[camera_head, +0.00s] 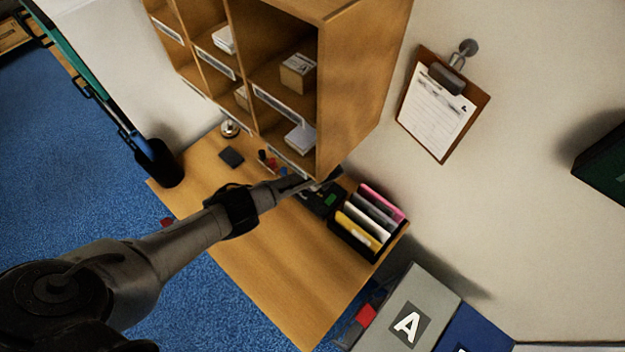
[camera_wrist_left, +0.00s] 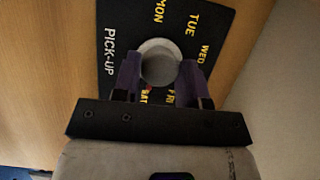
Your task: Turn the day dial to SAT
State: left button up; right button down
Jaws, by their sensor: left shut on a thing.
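The day dial shows in the left wrist view as a black plate (camera_wrist_left: 119,72) on a wooden surface, with a round pale knob (camera_wrist_left: 159,62) in its middle. White PICK-UP lettering is on its left; yellow MON, TUE, WED and FRI run around the knob, and a partly covered yellow-and-red label sits just below it. My left gripper (camera_wrist_left: 160,82) is shut on the knob, one finger on each side. I cannot make out a pointer mark on the knob. In the head view my left gripper (camera_head: 322,183) reaches under the shelf unit's lower corner, where the dial cannot be told clearly.
A wooden pigeonhole shelf (camera_head: 358,62) stands over the desk (camera_head: 277,262), close above my gripper. A black file holder (camera_head: 348,241) with coloured folders stands just right of it. A clipboard (camera_head: 441,112) hangs on the wall. The desk's front part is clear.

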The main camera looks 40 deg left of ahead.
dwell(0.3)
pick_arm(q)
jog(key=o, duration=0.9)
